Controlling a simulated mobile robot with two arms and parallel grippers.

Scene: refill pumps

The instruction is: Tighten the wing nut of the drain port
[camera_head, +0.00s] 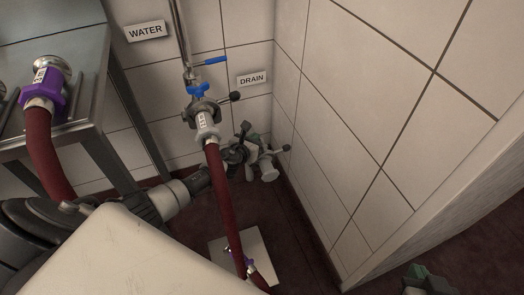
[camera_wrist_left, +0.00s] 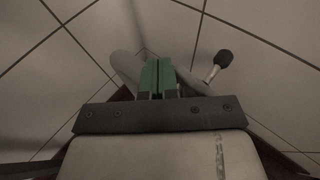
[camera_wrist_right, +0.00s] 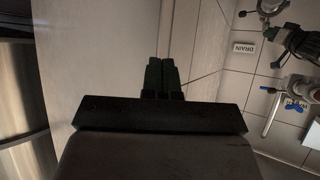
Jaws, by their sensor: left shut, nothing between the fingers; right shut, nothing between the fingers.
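The drain port (camera_head: 268,168) is a pale grey pipe fitting low in the wall corner, under the DRAIN sign (camera_head: 252,78). A lever with a black knob (camera_head: 286,148) sticks out at its right. No wing nut can be made out on it; my left gripper covers part of it. My left gripper (camera_head: 249,138) is shut and empty, right at the port. In the left wrist view its green fingers (camera_wrist_left: 157,76) are together in front of the pale pipe (camera_wrist_left: 188,82); contact cannot be told. My right gripper (camera_head: 428,278) is shut and empty, low at the right, away from the port.
A dark red hose (camera_head: 220,185) with a grey end hangs from the water port, which has a blue wing nut (camera_head: 199,91) and blue lever (camera_head: 214,61). A second hose with a purple coupling (camera_head: 58,92) is by the metal table (camera_head: 95,135). A pale floor plate (camera_head: 259,251) lies below.

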